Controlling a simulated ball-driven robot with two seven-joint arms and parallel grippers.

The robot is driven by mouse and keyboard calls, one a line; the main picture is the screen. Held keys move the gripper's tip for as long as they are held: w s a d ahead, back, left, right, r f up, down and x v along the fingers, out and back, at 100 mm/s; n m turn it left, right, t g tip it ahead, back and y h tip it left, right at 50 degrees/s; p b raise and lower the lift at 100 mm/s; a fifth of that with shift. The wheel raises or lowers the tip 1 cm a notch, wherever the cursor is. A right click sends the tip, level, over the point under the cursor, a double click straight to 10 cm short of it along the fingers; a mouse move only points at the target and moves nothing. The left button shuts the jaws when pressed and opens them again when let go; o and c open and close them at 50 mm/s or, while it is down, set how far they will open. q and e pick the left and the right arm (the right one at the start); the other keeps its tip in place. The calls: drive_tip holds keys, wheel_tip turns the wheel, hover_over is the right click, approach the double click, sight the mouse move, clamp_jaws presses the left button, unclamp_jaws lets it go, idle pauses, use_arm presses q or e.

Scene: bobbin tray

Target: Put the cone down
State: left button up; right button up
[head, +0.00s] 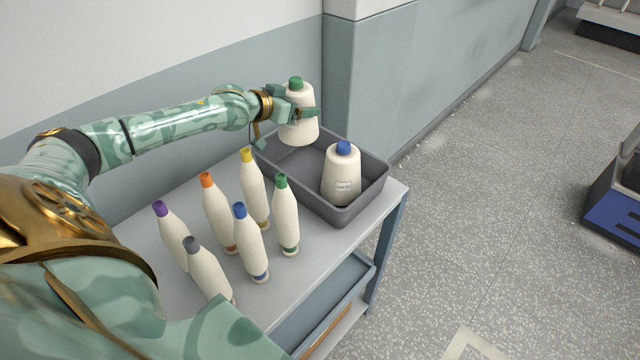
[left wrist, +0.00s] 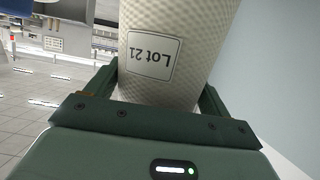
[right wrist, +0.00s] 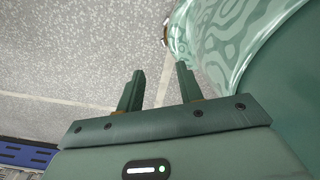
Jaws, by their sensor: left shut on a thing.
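A cream yarn cone with a green top (head: 299,122) is held upright by my left gripper (head: 302,114) over the back left part of the grey tray (head: 357,211). In the left wrist view the cone (left wrist: 175,85) fills the space between the fingers, and its label reads "Lot 21" upside down. A second cone with a blue top (head: 342,176) stands in the right part of the tray. My right gripper (right wrist: 156,90) is empty with its fingers apart, over the floor in the right wrist view. It does not show in the head view.
Several slim bobbins with coloured tops, among them the yellow-topped one (head: 254,190) and the purple-topped one (head: 172,238), stand on the grey cart top (head: 291,274) in front of the tray. A wall (head: 200,90) runs behind the cart. Open floor lies to the right.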

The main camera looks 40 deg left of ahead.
sight(299, 139)
use_arm(q)
wheel_tip(299, 139, down, 6)
drive_tip(key=shift+d+b, duration=0.1)
drive_tip(key=shift+b, duration=0.55)
drive_tip(key=shift+f, duration=0.3)
wheel_tip(299, 139, down, 4)
drive_tip(key=shift+r+b, duration=0.1)
drive_tip(key=shift+b, duration=0.55)
use_arm(e)
drive_tip(key=f, duration=0.3)
drive_tip(key=shift+a, duration=0.4)
use_arm(q)
drive_tip(key=o, duration=1.1)
drive_tip(key=shift+s, duration=0.1)
use_arm(e)
drive_tip(key=shift+d, duration=0.15)
use_arm(q)
drive_tip(key=shift+o, duration=0.2)
